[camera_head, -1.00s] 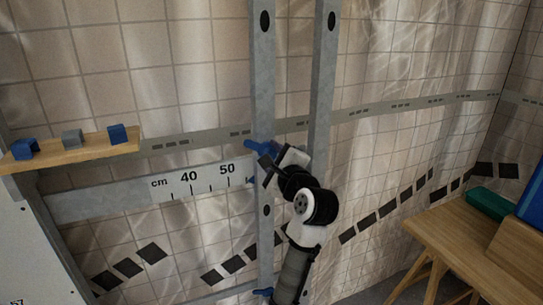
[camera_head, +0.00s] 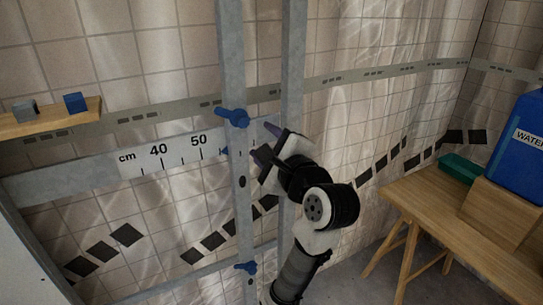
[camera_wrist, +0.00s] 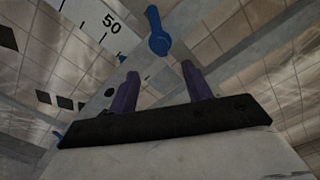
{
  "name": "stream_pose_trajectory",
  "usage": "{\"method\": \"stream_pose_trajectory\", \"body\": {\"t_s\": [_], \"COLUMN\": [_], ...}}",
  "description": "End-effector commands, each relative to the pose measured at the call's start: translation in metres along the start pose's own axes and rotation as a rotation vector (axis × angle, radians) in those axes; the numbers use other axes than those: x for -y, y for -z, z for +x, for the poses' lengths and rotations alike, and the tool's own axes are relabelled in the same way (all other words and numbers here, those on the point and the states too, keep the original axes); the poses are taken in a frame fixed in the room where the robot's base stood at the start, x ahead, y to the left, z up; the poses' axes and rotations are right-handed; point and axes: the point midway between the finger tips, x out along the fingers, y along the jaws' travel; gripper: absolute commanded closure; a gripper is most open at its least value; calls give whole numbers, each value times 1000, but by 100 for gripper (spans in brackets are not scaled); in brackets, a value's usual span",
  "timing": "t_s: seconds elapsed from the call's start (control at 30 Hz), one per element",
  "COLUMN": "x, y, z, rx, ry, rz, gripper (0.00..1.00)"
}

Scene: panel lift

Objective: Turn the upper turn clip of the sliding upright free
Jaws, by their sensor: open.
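The upright with blue clips (camera_head: 239,205) stands beside the cm scale (camera_head: 170,158). Its upper turn clip (camera_head: 233,117) is blue, with its lever pointing mostly left across the upright's face. In the wrist view the same clip (camera_wrist: 157,40) shows as a round knob with a short lever, just beyond my fingertips. A lower blue clip (camera_head: 246,267) sits further down. My gripper (camera_head: 267,143) is open and empty, below and right of the upper clip in the head view. Its two purple fingers (camera_wrist: 160,70) are apart, and the clip is not between them.
A second grey upright (camera_head: 293,60) stands to the right. A wooden shelf (camera_head: 60,124) with blue and grey blocks is at the left. A wooden bench (camera_head: 425,200) at the right carries a green tray (camera_head: 460,168) and a blue water container (camera_head: 520,145).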

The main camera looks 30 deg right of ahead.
Motion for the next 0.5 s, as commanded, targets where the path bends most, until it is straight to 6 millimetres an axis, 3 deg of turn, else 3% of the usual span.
{"method": "stream_pose_trajectory", "body": {"t_s": [0.2, 0.5], "x": [0, 0], "y": [0, 0], "z": [-23, -26], "rx": [0, 1], "ry": [1, -1], "rz": [0, 1], "gripper": [51, 51]}}
